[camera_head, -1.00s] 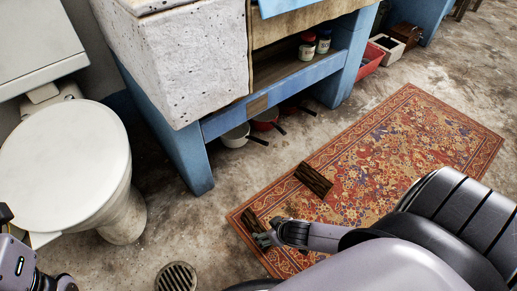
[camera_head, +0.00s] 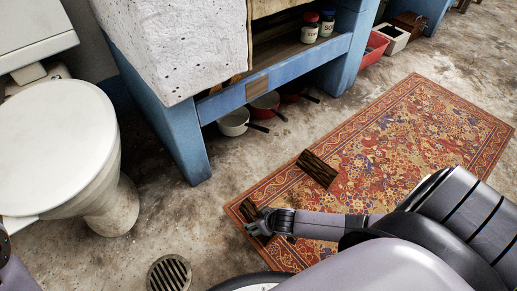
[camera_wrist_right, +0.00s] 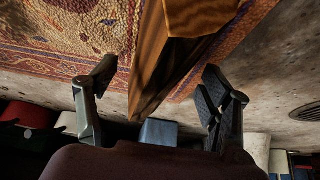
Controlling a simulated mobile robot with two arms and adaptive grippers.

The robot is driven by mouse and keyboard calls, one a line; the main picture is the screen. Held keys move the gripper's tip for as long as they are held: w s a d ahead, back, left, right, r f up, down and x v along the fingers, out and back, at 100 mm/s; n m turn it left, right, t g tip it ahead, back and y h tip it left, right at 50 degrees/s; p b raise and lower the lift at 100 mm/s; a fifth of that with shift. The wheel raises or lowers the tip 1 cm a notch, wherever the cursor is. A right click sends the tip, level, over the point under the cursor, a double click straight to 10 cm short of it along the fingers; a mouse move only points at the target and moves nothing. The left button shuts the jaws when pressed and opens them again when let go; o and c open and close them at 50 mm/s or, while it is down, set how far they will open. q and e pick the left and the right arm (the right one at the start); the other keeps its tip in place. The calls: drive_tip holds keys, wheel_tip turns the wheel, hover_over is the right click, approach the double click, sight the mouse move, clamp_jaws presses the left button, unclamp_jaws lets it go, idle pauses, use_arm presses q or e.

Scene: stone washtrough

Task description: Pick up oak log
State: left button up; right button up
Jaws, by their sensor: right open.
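Two dark brown logs lie on the patterned rug in the head view. One log (camera_head: 317,168) lies near the rug's long edge, clear of my gripper. The other log (camera_head: 249,209) is at the rug's near corner, partly hidden by my right gripper (camera_head: 265,226). I cannot tell from looks alone which is oak. In the right wrist view a long wooden log (camera_wrist_right: 165,65) extends between the two spread fingers of my right gripper (camera_wrist_right: 160,88). The gripper is open, and gaps show on both sides of the log. Only a bit of my left arm shows at the left edge.
The rug (camera_head: 430,130) lies on a bare concrete floor with a round drain (camera_head: 170,273). A white toilet (camera_head: 60,150) stands left. A stone trough (camera_head: 180,50) on a blue frame (camera_head: 183,140) stands behind, with pans (camera_head: 233,122) beneath it.

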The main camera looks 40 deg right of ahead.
drive_tip(key=shift+w+f, duration=0.1)
drive_tip(key=shift+f, duration=0.1)
drive_tip(key=c, duration=1.6)
drive_tip(key=shift+c, duration=0.3)
drive_tip(key=shift+r, duration=0.15)
